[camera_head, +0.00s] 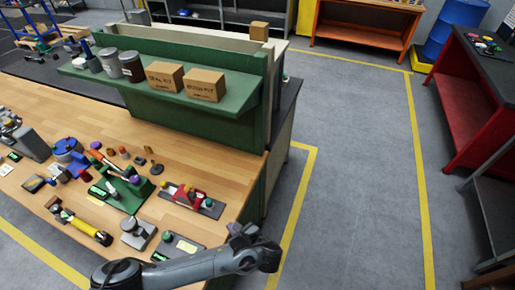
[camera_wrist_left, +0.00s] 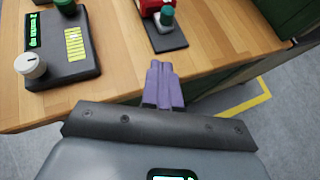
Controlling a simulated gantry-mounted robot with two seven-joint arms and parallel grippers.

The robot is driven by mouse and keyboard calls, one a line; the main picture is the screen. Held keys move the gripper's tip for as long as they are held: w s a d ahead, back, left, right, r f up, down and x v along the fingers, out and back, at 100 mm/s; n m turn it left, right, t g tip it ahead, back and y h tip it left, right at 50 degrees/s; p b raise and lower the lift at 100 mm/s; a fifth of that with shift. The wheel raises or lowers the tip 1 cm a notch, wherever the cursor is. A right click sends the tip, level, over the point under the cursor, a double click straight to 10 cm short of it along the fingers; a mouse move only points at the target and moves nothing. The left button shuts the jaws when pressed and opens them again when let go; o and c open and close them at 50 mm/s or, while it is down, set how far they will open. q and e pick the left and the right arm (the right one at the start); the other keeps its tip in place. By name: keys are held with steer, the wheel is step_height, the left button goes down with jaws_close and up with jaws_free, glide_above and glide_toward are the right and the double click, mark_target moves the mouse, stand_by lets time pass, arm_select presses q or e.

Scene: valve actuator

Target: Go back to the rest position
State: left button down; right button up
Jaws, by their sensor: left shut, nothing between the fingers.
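My left gripper (camera_head: 234,229) is at the front right corner of the wooden workbench (camera_head: 225,160) in the head view, with its arm coming in along the bottom. In the left wrist view its purple fingers (camera_wrist_left: 163,84) are together and hold nothing. They are over the bench's edge, apart from the devices on it. My right gripper is in neither view.
A meter box with a white knob (camera_wrist_left: 58,52) and a red fixture on a dark plate (camera_wrist_left: 160,24) are near the left gripper. A green shelf (camera_head: 150,90) with boxes and cans backs the bench. Open grey floor (camera_head: 350,180) lies to the right.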

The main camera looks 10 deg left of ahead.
arm_select(q)
steer(key=s+d+f+g, duration=0.1)
steer(key=s+f+g, duration=0.1)
steer(key=s+f, duration=0.7)
steer(key=s+d+n+g+h, duration=0.3)
steer(key=s+d+h, duration=0.1)
steer(key=s, duration=0.7)
steer(key=s+d+n+g+h, duration=0.3)
steer(key=s+d+n+g, duration=0.1)
steer(key=s, duration=0.7)
steer(key=w+a+r+n+t+h, duration=0.1)
steer(key=w+a+r+n+t, duration=0.2)
steer(key=a+r+n, duration=0.55)
steer(key=w+a+r+n+t+h, duration=0.1)
steer(key=w+a+r+n+t, duration=0.15)
steer(key=a+r+n, duration=0.55)
step_height(320, 180, up, 14)
steer(key=p, duration=1.4)
steer(key=shift+w+a+f+p, duration=0.25)
steer(key=shift+w+a+p, duration=0.1)
steer(key=shift+w+p, duration=0.05)
steer(key=shift+n, duration=0.25)
